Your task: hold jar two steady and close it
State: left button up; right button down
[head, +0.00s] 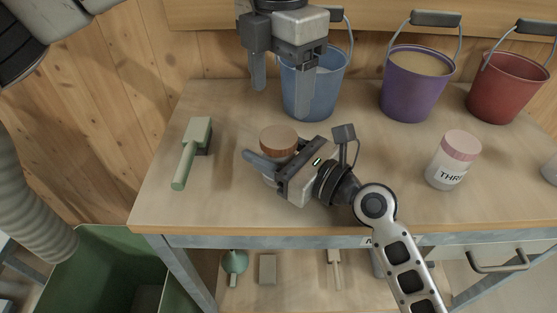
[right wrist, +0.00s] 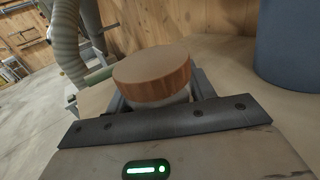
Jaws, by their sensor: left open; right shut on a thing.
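A jar with a brown-orange lid (head: 279,138) stands on the bench, its label hidden; it fits jar two. The lid (right wrist: 153,76) sits on top of the white jar body (right wrist: 170,101) in the right wrist view; I cannot tell if it is tight. My right gripper (head: 277,159) is shut around the jar body, below the lid. My left gripper (head: 281,92) is open and empty, pointing down, above and behind the jar, in front of the blue bucket.
A pink-lidded jar (head: 454,160) marked "THR" stands to the right. Blue (head: 330,82), purple (head: 409,95) and red (head: 502,95) buckets line the back. A green brush (head: 188,160) lies at left. The bench between brush and jar is clear.

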aim_at(278, 136)
pick_arm(q)
jog(key=shift+r+n, duration=0.3)
jog(key=shift+n, duration=0.1)
jog(key=shift+f, duration=4.05)
jog(key=c, duration=1)
jog(key=o, duration=1.2)
jog(key=shift+c, duration=0.2)
